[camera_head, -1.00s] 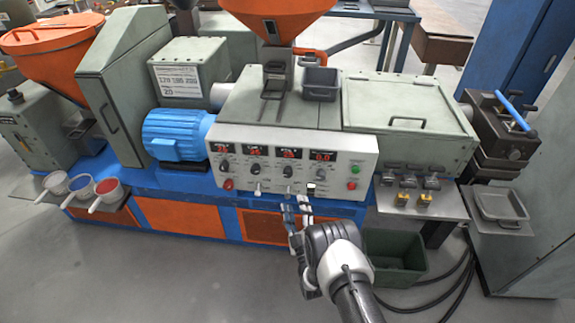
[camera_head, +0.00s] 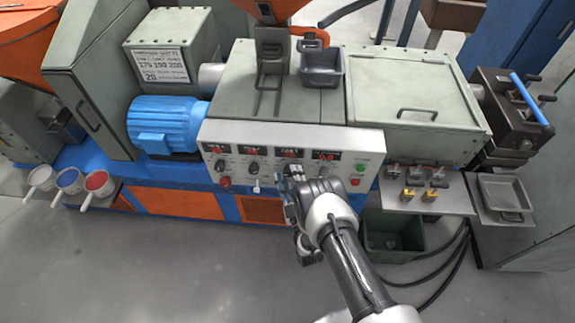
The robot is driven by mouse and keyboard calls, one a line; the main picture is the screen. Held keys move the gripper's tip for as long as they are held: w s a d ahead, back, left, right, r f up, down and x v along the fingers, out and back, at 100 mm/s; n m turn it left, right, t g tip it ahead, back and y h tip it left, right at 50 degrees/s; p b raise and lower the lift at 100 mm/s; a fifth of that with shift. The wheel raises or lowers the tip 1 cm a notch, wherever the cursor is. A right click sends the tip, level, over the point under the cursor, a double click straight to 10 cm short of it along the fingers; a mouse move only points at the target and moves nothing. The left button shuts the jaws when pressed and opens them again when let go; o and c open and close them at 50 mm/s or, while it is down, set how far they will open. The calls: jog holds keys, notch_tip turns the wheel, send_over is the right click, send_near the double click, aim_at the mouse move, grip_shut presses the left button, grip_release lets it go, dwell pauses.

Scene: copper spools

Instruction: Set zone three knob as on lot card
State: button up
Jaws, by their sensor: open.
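The control panel (camera_head: 225,135) is on the front of the grey-green machine, with several red number displays and dark knobs. Two knobs show clearly: the left knob (camera_head: 220,166) and the second knob (camera_head: 253,167). The third knob lies behind or right by my gripper (camera_head: 290,178), which is open at the panel's face; whether it touches anything there I cannot tell. The lot card (camera_head: 161,65), white with printed numbers reading about 175, 190, 200 and 20, is fixed on the grey box at upper left.
A red button (camera_head: 225,182) and a white-tipped switch (camera_head: 256,186) sit low on the panel. Green (camera_head: 360,168) and red buttons are at its right. Three scoops (camera_head: 97,181) stand at left, a green bin (camera_head: 392,236) below right. The floor in front is clear.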

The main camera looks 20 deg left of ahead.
dwell(0.3)
jog(key=c, duration=1.1)
jog(key=shift+o, duration=0.2)
